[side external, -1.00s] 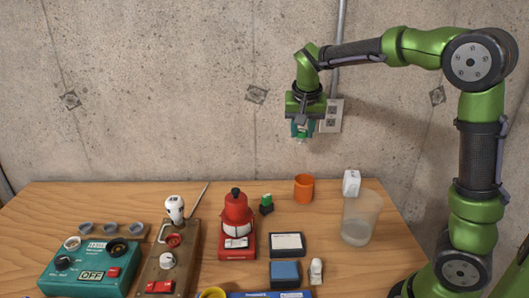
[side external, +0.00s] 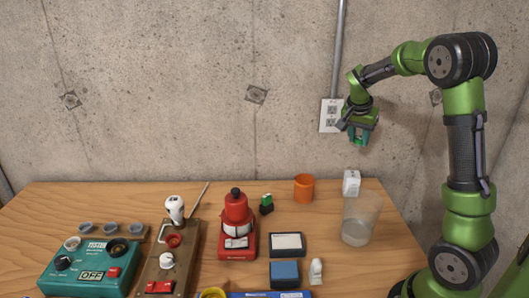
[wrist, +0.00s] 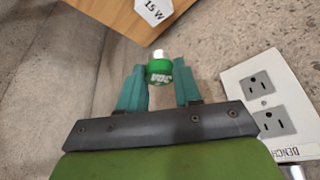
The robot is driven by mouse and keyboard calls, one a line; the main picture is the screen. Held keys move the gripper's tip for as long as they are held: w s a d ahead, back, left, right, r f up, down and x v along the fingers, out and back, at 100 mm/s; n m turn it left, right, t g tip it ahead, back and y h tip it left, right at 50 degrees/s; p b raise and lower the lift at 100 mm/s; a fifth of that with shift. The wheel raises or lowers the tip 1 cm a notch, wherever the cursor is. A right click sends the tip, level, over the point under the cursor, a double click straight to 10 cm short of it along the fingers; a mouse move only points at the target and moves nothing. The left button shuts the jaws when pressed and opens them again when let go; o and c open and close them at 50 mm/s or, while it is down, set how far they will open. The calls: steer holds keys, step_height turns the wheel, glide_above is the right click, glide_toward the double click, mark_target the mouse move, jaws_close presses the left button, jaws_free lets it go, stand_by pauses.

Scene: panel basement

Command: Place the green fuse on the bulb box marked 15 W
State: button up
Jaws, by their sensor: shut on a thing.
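My gripper (side external: 358,138) is up in the air in front of the wall, above the back right of the table. In the wrist view its teal fingers (wrist: 160,90) are shut on the green fuse (wrist: 159,72), which has a white end pointing away from my gripper. The fuse is hard to make out in the side view. The white bulb box (side external: 351,182) stands at the table's back right, below my gripper and apart from it. In the wrist view the box (wrist: 153,9), marked 15 W, is partly cut off by the top edge.
A clear cup (side external: 360,220) stands just in front of the box, and an orange cup (side external: 303,188) to its left. A wall socket (side external: 330,116) is behind, beside my gripper.

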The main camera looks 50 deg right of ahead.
step_height(320, 180, down, 9)
steer(key=shift+f, duration=0.1)
stand_by(0.3)
steer(key=o, duration=1)
steer(key=shift+f, duration=0.1)
steer(key=w+v, duration=0.1)
steer(key=v, duration=1.1)
steer(key=s+a+r+n+t+y, duration=0.1)
steer(key=s+a+n+t+y, duration=0.1)
steer(key=a, duration=0.7)
steer(key=s+a+r+n+t+y, duration=0.1)
steer(key=s+a+n+t+y, duration=0.1)
steer(key=s+a+n, duration=0.3)
steer(key=s+a+r+n+t+y, duration=0.2)
steer(key=s+a+n, duration=0.2)
steer(key=a, duration=1)
steer(key=shift+r+n+t+y, duration=0.15)
steer(key=shift+n+t+y, duration=0.15)
steer(key=shift+n, duration=0.5)
